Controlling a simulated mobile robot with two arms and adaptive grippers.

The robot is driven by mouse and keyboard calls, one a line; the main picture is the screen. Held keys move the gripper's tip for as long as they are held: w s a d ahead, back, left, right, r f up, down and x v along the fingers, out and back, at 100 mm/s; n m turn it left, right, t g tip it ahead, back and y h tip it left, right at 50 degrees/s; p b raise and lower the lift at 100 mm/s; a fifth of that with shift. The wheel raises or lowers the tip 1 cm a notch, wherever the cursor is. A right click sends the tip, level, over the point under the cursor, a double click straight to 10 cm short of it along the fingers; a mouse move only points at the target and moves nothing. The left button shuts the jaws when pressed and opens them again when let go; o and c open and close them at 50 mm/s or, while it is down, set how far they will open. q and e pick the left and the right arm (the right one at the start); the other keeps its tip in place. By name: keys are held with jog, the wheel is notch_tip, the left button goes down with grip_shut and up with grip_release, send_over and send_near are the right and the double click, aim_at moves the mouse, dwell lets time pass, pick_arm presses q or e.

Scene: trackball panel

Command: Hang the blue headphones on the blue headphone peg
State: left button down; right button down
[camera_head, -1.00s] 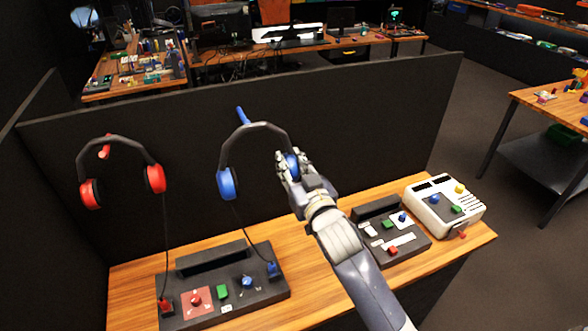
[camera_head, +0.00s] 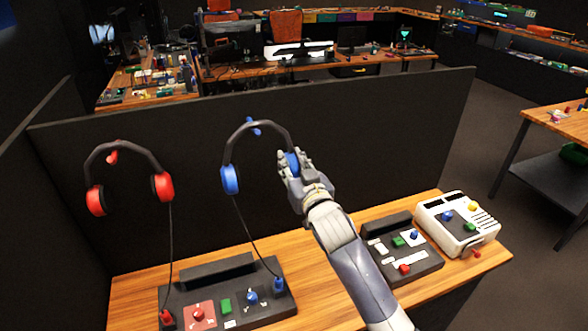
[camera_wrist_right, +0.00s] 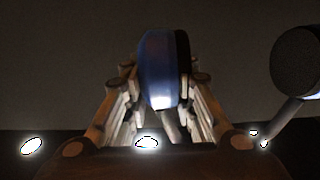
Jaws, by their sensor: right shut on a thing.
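The blue headphones (camera_head: 229,180) hang upright in front of the dark panel, their black headband arched at the top. The blue peg (camera_head: 254,128) shows at the top of the arch, partly above and partly below the band. I cannot tell whether the band touches it. My right gripper (camera_head: 292,166) is shut on the right-hand blue ear cup. The wrist view shows this blue ear cup (camera_wrist_right: 163,70) between both fingers. A cord runs from the left-hand cup down to the console. My left gripper is not in view.
Red headphones (camera_head: 162,187) hang on a red peg (camera_head: 112,158) at left. A black console (camera_head: 185,311) with knobs and plugs stands on the wooden table (camera_head: 319,287). A second black console (camera_head: 413,268) and a white box (camera_head: 457,228) stand at right.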

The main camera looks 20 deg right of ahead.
jog(key=shift+w, duration=0.55)
jog(key=shift+w+b, duration=0.45)
jog(key=shift+w, duration=0.05)
jog(key=shift+w+a+f, duration=0.1)
jog(key=shift+w, duration=0.35)
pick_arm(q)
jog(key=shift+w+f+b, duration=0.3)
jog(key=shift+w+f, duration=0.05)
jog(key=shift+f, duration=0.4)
pick_arm(e)
jog(key=shift+w+f, duration=0.3)
jog(key=shift+w, duration=0.15)
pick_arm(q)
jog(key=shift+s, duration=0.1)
pick_arm(e)
jog(key=c, duration=1.2)
grip_release()
jog(key=shift+c, duration=0.2)
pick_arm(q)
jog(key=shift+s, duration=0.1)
pick_arm(e)
jog(key=shift+f, duration=0.1)
